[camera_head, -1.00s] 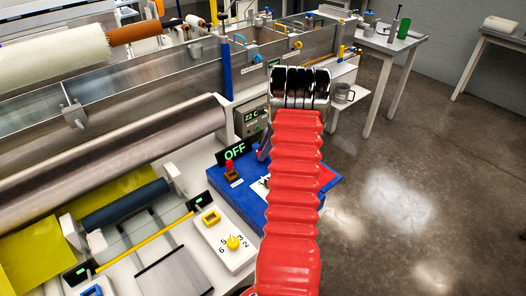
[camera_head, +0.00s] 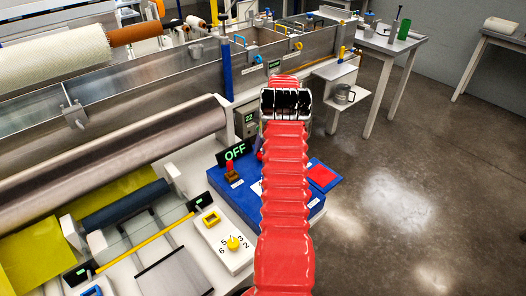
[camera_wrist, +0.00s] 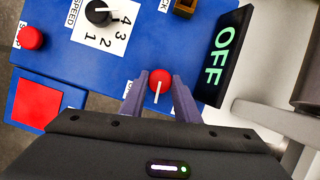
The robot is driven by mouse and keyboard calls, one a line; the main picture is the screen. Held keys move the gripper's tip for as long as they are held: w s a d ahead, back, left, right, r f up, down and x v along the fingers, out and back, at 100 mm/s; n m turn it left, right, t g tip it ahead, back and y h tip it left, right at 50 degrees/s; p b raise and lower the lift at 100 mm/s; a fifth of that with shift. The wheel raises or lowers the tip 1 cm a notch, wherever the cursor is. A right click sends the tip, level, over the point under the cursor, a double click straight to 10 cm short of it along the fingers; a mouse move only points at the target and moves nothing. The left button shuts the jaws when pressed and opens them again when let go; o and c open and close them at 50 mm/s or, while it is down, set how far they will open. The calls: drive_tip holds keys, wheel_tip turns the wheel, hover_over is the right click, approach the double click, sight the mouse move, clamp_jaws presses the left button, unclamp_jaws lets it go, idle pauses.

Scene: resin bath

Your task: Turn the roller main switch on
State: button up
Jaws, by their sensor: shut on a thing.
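The main switch (camera_wrist: 160,78) shows in the wrist view as a round red knob with a white stick or pointer, on the blue control box (camera_wrist: 75,62). My gripper (camera_wrist: 159,95) has its two purple fingers on either side of the knob, shut on it. The display (camera_wrist: 221,56) beside it reads OFF in green, and it also reads OFF in the head view (camera_head: 235,152). In the head view my red arm hides the knob and most of the gripper.
The metal roller (camera_head: 120,155) lies left of the box. Open floor lies to the right.

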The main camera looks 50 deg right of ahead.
drive_tip(key=n+g, duration=0.1)
drive_tip(key=n, duration=0.3)
drive_tip(key=n+g, duration=0.1)
drive_tip(key=n, duration=0.1)
drive_tip(key=shift+w+n+g+h, duration=0.3)
drive_tip(key=shift+n+h, duration=0.1)
drive_tip(key=o, duration=1)
drive_tip(key=shift+o, duration=0.2)
drive_tip(key=shift+r, duration=0.15)
